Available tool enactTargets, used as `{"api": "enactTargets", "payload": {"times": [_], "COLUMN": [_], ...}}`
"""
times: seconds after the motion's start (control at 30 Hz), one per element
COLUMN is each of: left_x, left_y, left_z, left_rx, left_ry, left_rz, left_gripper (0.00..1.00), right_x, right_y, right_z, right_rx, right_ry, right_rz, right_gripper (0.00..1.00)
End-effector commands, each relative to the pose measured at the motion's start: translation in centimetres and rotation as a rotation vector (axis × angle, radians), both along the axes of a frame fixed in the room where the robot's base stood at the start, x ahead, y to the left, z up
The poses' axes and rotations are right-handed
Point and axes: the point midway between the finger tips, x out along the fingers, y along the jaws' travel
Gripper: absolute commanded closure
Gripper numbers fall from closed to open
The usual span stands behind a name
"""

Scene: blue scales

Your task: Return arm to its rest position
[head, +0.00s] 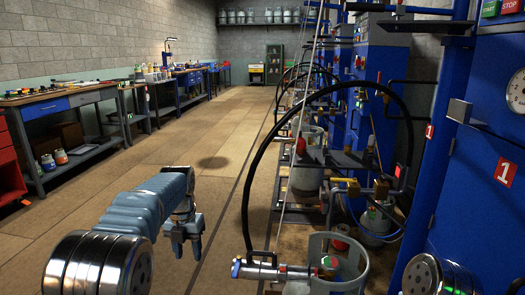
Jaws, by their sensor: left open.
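My left arm (150,205), with a blue-grey sleeve, comes in from the lower left and reaches forward over the floor. My left gripper (188,248) hangs at its end with the fingers pointing down. It is open, with nothing seen between the fingers. It is over bare floor, left of the hose and the scales and apart from them. My right gripper is out of view. Only a ribbed metal part (430,275), which looks like part of my right arm, shows at the bottom right.
A black hose (247,185) loops down to a metal filling head (262,270) beside a grey gas cylinder (318,245) at right. Blue scale cabinets (480,180) line the right side. Workbenches (70,110) stand at left. The middle floor (195,140) is clear.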

Motion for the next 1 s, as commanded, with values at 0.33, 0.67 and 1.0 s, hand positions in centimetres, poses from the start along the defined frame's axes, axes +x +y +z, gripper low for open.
{"api": "enactTargets", "payload": {"times": [0.33,0.67,1.0], "left_x": [0.0,-2.2,-14.4], "left_y": [0.4,0.5,-2.7], "left_z": [-5.7,-16.5,-33.0], "left_rx": [-0.013,-0.052,-0.149], "left_ry": [0.007,0.003,-0.144], "left_rz": [-0.249,-0.75,-1.832], "left_gripper": [0.55,0.55,0.55], "right_x": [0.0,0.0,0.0], "right_y": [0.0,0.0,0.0], "right_z": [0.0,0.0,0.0], "right_rx": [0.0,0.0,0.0], "right_ry": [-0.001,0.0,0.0], "right_rz": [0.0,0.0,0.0], "right_gripper": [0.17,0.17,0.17]}}
